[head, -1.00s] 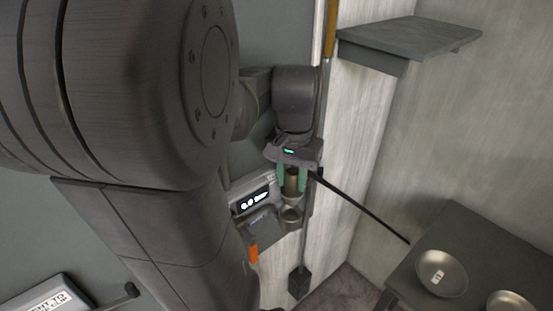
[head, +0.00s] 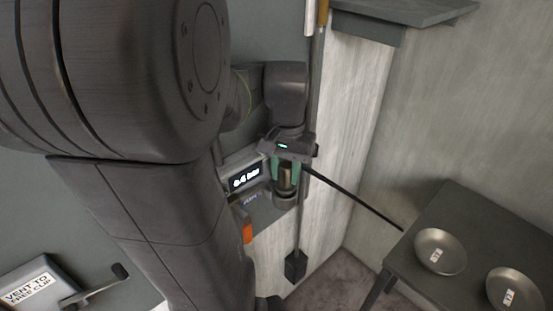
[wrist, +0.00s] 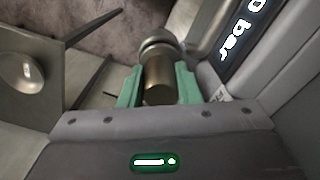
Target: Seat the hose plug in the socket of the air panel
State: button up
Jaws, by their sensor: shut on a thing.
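My gripper (head: 287,178) has green fingers shut on the hose plug (head: 288,176), a brass-coloured cylinder. In the wrist view the plug (wrist: 157,80) sits between the two green fingers (wrist: 157,86). The socket (head: 285,198) is a grey metal ring on the air panel (head: 268,212), directly below the plug in the head view. The socket ring (wrist: 156,36) also shows just beyond the plug's far end in the wrist view. The plug's end meets or overlaps the ring in both views; I cannot tell how deep it sits.
A lit pressure display (head: 246,178) and an orange part (head: 247,233) are left of the socket. A thin dark rod or line (head: 355,200) runs from beside the gripper toward a dark table (head: 455,215) with metal bowls (head: 441,251). A shelf (head: 405,12) juts out upper right.

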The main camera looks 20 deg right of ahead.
jog(key=shift+f, duration=0.45)
dwell(0.3)
jog(key=o, duration=1.2)
jog(key=shift+c, duration=0.2)
jog(key=shift+r, duration=0.1)
notch_tip(320, 180, up, 14)
jog(key=shift+b, duration=0.3)
jog(key=shift+f, duration=0.2)
